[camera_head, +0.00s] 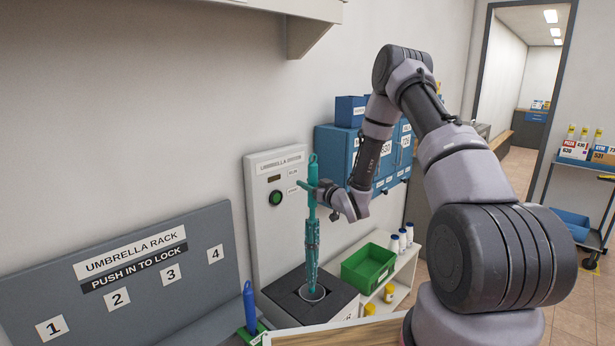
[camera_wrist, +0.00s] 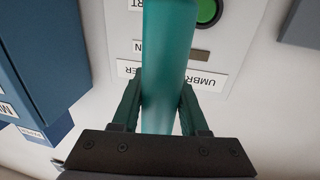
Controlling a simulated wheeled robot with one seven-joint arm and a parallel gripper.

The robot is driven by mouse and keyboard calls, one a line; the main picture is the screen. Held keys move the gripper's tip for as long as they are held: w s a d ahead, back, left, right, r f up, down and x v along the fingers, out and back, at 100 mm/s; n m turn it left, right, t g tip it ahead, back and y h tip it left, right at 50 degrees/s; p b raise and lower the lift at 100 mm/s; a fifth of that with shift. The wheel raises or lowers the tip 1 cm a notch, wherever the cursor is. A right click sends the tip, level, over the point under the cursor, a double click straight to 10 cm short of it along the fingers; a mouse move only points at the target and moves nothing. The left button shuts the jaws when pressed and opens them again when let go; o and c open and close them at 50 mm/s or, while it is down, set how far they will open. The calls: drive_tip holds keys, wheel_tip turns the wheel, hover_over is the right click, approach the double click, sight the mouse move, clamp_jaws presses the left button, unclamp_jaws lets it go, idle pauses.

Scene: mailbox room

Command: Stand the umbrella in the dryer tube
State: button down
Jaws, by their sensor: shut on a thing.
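The teal umbrella (camera_head: 312,240) is upright in the head view, its lower end at the round opening of the dryer tube (camera_head: 313,293) in the dark top of the umbrella dryer. I cannot tell how deep the tip is in the tube. My gripper (camera_head: 318,188) is shut on the umbrella's upper part, below its top loop. In the wrist view the umbrella (camera_wrist: 168,70) runs between the two fingers (camera_wrist: 160,112). The dryer's light panel (camera_head: 274,210) with a green button (camera_head: 276,198) stands behind the umbrella.
A grey umbrella rack (camera_head: 130,270) with numbered slots is at the left. A blue umbrella (camera_head: 249,305) stands beside the dryer. A green bin (camera_head: 368,268) and bottles sit on a shelf to the right. Blue mailboxes (camera_head: 335,150) hang behind my arm.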

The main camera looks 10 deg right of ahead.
wheel_tip(320, 180, down, 31)
drive_tip(key=shift+f, duration=0.1)
idle(1.7)
drive_tip(key=shift+c, duration=1.8)
unclamp_jaws()
drive_tip(key=v, duration=1)
drive_tip(key=shift+s+d, duration=0.2)
drive_tip(key=shift+s, duration=0.15)
